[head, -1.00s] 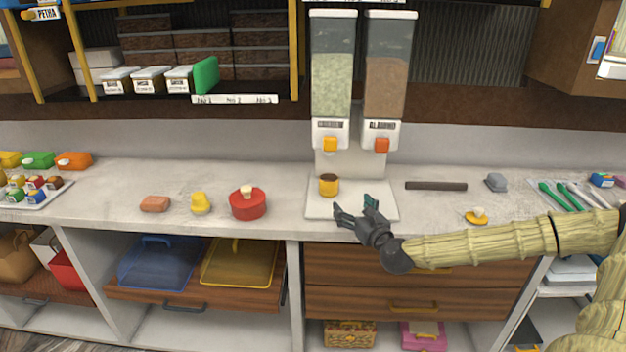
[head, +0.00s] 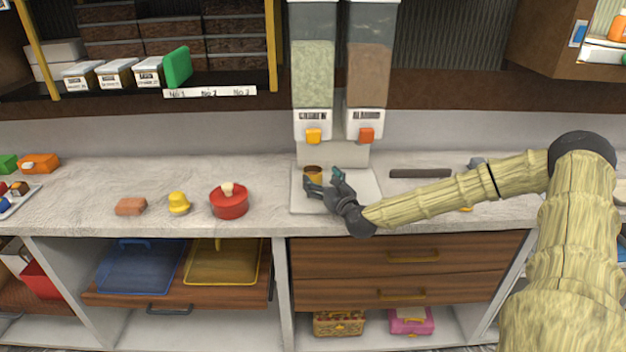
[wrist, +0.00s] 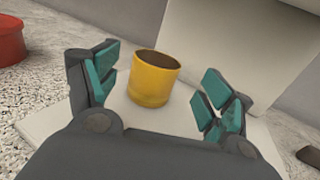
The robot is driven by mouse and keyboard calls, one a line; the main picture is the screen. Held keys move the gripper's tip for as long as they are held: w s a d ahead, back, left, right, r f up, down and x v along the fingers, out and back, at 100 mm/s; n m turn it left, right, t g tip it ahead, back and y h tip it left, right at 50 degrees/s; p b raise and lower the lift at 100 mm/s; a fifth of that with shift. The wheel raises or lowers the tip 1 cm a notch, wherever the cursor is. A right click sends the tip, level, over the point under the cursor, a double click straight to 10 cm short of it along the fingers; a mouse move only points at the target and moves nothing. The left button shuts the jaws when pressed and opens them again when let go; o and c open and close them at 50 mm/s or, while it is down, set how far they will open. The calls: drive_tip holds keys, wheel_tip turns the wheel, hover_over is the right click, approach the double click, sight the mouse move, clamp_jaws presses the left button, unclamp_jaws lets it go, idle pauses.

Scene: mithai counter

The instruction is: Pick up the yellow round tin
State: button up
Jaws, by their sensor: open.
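The yellow round tin (head: 313,171) stands upright on the white tray of the dispenser stand. It looks open-topped, with a dark brown inside. In the wrist view the tin (wrist: 153,84) stands between and just beyond the two teal-padded fingers. My gripper (head: 322,184) is open and empty, low over the tray in front of the tin; its fingers partly hide the tin in the head view. In the wrist view the gripper (wrist: 158,92) shows a gap on each side of the tin, wider on the right.
The white tray (head: 362,200) sits under two dispensers (head: 313,70). A red lidded pot (head: 229,203), a yellow object (head: 179,204) and a reddish block (head: 131,206) lie to the left. A dark bar (head: 420,173) lies to the right. The counter between pot and tray is clear.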

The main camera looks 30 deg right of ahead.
sight(317, 177)
drive_tip(key=shift+w+f+p, duration=0.2)
drive_tip(key=shift+w+p, duration=0.7)
drive_tip(key=shift+w, duration=0.85)
drive_tip(key=shift+w+d, duration=0.15)
drive_tip(key=shift+w, duration=0.7)
drive_tip(key=c, duration=1.2)
